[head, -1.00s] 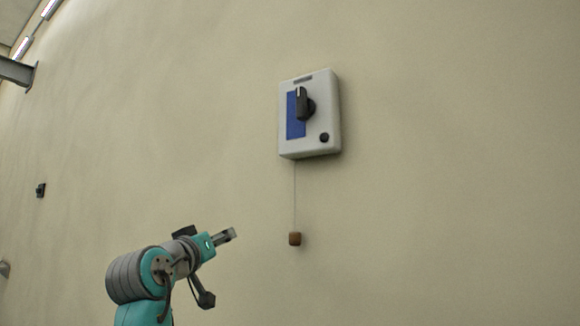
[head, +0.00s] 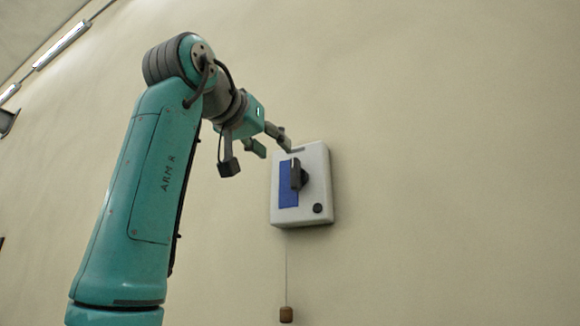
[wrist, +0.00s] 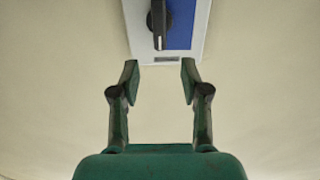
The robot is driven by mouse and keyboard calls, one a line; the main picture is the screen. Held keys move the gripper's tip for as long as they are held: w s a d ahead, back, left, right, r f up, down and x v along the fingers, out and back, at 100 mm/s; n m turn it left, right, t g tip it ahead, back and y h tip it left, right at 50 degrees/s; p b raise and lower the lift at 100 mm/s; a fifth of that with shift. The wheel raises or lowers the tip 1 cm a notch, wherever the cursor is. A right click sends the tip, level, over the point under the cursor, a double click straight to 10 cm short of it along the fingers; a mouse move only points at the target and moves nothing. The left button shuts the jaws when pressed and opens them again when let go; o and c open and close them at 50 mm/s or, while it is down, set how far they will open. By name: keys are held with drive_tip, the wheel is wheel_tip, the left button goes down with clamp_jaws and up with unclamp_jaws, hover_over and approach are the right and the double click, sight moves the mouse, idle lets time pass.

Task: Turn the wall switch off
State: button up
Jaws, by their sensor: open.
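The wall switch is a white box (head: 312,207) on the beige wall, with a blue panel (head: 287,196) and a black rotary handle (head: 299,175) that points upright. In the wrist view the box appears upside down at the top, with the handle (wrist: 158,22) beside the blue panel (wrist: 180,22). My gripper (head: 276,146) is open and empty, just left of and above the box's upper edge. In the wrist view its two fingers (wrist: 160,76) stand apart below the box, clear of the handle.
A brown block (head: 286,314) hangs on a thin cord below the box. The wall around the box is otherwise bare. Tube lights (head: 60,46) run along the upper left.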

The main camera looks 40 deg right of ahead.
sight(293, 165)
drive_tip(key=x, duration=1)
drive_tip(key=shift+w+d, duration=0.15)
drive_tip(key=shift+d, duration=0.15)
drive_tip(key=shift+f, duration=0.1)
drive_tip(key=c, duration=0.8)
